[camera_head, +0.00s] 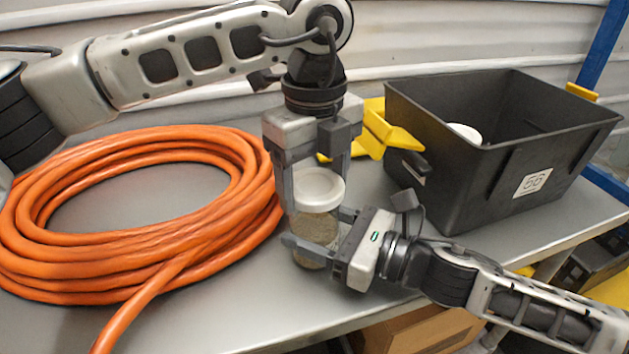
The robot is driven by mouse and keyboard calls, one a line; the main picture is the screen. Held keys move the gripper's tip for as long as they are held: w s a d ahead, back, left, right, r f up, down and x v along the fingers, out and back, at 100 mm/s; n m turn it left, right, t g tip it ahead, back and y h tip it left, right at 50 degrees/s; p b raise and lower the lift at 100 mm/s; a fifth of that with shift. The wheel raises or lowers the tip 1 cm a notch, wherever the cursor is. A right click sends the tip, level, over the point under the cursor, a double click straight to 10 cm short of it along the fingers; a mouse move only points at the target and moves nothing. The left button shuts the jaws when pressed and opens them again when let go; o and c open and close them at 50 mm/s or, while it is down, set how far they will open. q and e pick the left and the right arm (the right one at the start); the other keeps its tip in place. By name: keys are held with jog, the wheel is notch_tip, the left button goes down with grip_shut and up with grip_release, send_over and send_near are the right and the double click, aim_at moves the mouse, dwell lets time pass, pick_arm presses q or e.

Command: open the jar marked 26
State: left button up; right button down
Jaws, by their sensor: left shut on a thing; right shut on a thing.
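A clear jar (315,229) with grainy grey-brown contents stands upright on the grey table. Its white lid (320,185) is on top, and I cannot make out a number on the jar. My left gripper (315,200) comes down from above with its fingers on either side of the lid, shut on it. My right gripper (312,235) comes in from the right, with its fingers around the jar's body, shut on it. The fingers hide parts of the jar's sides, and I cannot tell whether the lid is loose.
A large coil of orange hose (150,275) covers the left of the table (225,325). A yellow object (378,130) lies behind the jar. The table's front edge is close.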

aim_at(315, 184)
pick_arm(q)
jog(key=shift+r, duration=0.65)
jog(key=shift+r, duration=2.05)
pick_arm(e)
jog(key=shift+c, duration=1.3)
grip_release()
